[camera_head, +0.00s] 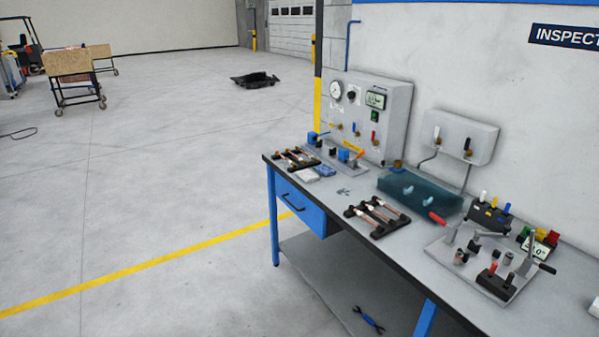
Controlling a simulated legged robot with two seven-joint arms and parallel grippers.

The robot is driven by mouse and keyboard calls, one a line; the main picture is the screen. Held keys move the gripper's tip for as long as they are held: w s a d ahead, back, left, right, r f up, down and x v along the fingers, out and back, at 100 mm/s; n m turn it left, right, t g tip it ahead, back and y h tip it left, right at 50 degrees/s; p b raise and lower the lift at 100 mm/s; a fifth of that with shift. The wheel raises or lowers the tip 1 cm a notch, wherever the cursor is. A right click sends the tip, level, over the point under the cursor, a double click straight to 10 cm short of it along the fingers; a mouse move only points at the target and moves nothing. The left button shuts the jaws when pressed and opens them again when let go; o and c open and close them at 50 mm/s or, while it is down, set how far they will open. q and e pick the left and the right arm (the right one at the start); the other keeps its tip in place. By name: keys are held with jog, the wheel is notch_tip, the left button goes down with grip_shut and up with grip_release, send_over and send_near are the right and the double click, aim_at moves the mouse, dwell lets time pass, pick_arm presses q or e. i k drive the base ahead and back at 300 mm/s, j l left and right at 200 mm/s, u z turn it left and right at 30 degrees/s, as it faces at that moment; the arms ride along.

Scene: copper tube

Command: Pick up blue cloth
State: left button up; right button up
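Neither of my grippers nor my arms shows in the head view.
The grey workbench (330,198) has a blue drawer (298,207).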

aim_at(324, 170)
jog(key=i+j+z, duration=0.4)
jog(key=i+j, duration=1.4)
jog(key=i, duration=0.1)
